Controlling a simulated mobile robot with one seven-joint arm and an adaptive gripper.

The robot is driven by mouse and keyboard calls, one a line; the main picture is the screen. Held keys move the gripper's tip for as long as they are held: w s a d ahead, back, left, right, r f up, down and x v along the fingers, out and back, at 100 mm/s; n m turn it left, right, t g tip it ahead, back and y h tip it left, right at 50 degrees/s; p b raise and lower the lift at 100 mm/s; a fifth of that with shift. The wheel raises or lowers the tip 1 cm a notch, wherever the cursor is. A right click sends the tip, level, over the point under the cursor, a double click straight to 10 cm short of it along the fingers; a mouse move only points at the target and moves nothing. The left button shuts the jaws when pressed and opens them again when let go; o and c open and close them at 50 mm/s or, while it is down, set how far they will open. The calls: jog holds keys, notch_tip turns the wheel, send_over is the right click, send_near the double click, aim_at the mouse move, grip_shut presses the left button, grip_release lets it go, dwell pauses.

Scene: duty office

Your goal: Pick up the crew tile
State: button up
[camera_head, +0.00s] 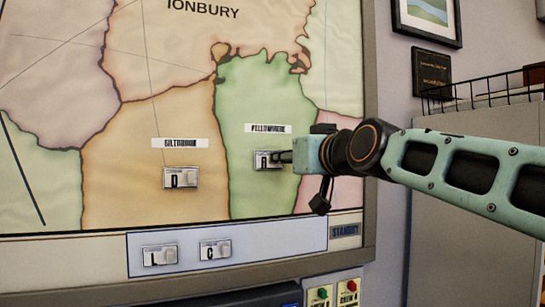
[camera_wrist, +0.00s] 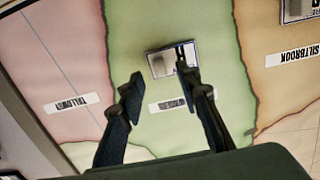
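A small pale tile with a dark letter (camera_head: 265,160) sits on the green region of the wall map, under a white name label. It also shows in the wrist view (camera_wrist: 160,66), ahead of my fingers. Its letter is too small to read surely. My gripper (camera_head: 284,157) reaches in from the right, its tips at the tile's right side in the head view. In the wrist view my gripper (camera_wrist: 161,76) is open, with its two dark fingers apart. The right finger overlaps the tile's edge in the picture; I cannot tell whether it touches.
Tile D (camera_head: 181,178) is on the orange region. Tiles L (camera_head: 160,256) and C (camera_head: 215,249) are on the standby strip (camera_head: 290,236) below the map. A wire rack (camera_head: 485,92) and framed pictures are at right. Buttons (camera_head: 335,292) sit below the board.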

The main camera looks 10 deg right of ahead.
jog(key=shift+x, duration=1.45)
jog(key=shift+r, duration=0.1)
jog(key=shift+c, duration=0.2)
grip_shut()
